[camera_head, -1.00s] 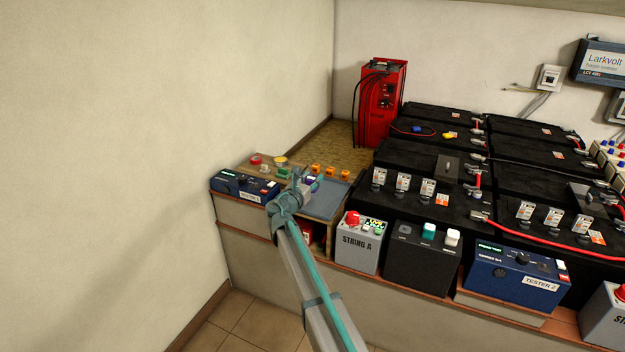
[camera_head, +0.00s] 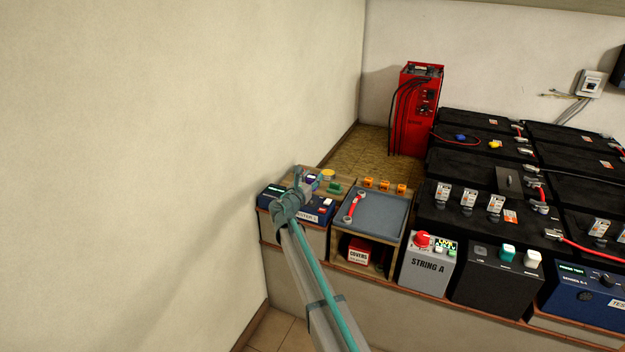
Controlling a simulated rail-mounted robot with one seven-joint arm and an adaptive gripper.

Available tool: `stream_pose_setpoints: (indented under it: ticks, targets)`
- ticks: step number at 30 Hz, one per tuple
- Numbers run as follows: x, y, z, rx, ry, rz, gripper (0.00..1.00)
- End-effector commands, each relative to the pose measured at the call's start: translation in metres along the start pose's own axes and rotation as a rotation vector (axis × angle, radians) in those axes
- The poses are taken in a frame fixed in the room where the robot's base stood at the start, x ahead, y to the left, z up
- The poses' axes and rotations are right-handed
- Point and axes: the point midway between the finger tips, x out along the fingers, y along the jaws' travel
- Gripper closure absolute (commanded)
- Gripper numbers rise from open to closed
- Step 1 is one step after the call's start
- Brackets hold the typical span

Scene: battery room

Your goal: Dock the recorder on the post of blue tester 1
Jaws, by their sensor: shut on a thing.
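Blue tester 1 (camera_head: 270,197) sits at the left end of the bench against the wall. Its label is partly readable, and my arm covers its middle. My gripper (camera_head: 309,185) is over the tester's right part in the picture, shut on a small purple-and-white thing (camera_head: 312,180), which looks like the recorder. Most of it is hidden by the fingers. I cannot tell whether it touches the tester or hangs above it, and I cannot make out the post.
Orange blocks (camera_head: 385,186), a green block (camera_head: 335,188) and a yellow round part (camera_head: 327,174) stand behind. The String A box (camera_head: 427,266) and black batteries (camera_head: 465,190) fill the right.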

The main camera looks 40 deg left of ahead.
Motion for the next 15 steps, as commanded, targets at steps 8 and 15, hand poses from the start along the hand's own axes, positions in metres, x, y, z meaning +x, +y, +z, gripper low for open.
stream_pose_setpoints:
  ticks: [8, 15]
  targets:
    - [0.000, 0.002, -0.009, 0.010, -0.001, 0.008, 0.97]
    - [0.000, 0.002, -0.030, 0.009, -0.001, 0.007, 0.97]
